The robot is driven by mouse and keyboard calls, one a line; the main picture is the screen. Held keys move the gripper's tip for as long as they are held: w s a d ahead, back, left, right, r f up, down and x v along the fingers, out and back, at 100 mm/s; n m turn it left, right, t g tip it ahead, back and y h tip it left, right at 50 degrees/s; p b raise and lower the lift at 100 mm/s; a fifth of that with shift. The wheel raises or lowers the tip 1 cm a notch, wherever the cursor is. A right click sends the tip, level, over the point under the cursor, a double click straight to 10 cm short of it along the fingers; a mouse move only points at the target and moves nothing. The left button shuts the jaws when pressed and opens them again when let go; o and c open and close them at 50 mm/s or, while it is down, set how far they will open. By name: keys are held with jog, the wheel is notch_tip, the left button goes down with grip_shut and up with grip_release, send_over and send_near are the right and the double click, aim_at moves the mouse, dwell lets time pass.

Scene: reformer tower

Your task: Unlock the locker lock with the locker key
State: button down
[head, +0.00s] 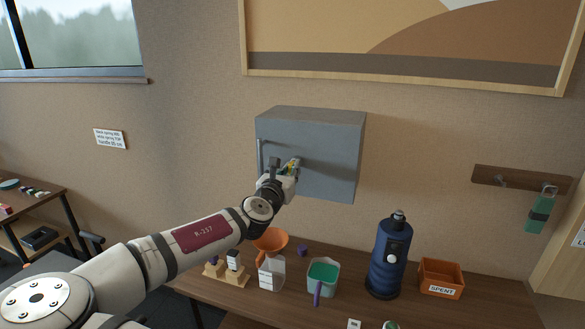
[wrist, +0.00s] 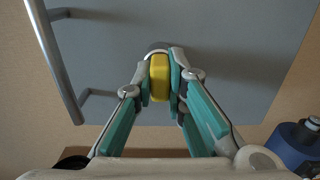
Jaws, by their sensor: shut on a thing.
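The grey locker (head: 335,155) hangs on the wall, its door shut, with a long bar handle (wrist: 58,60) on its left side. My gripper (wrist: 160,88) is at the door front, its teal-padded fingers shut on the yellow head of the locker key (wrist: 159,78). A pale rounded rim, seemingly the locker lock (wrist: 157,51), shows just behind the key head against the door. The key's shaft is hidden, so I cannot tell how deep it sits or whether it is turned. In the head view my gripper (head: 291,168) covers the lock area.
Below is a wooden table with an orange funnel (head: 270,240) over a clear container, a teal jug (head: 323,275), a blue canister (head: 388,260) and an orange bin (head: 441,279). A green tag (head: 539,213) hangs from a wall rack (head: 520,184) at right.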

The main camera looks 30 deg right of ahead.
jog(key=shift+n+p, duration=0.8)
jog(key=shift+n, duration=0.8)
jog(key=shift+s+n+p, duration=0.1)
jog(key=shift+n+p, duration=0.3)
jog(key=shift+n, duration=0.2)
jog(key=shift+n+p, duration=0.55)
jog(key=shift+n, duration=0.35)
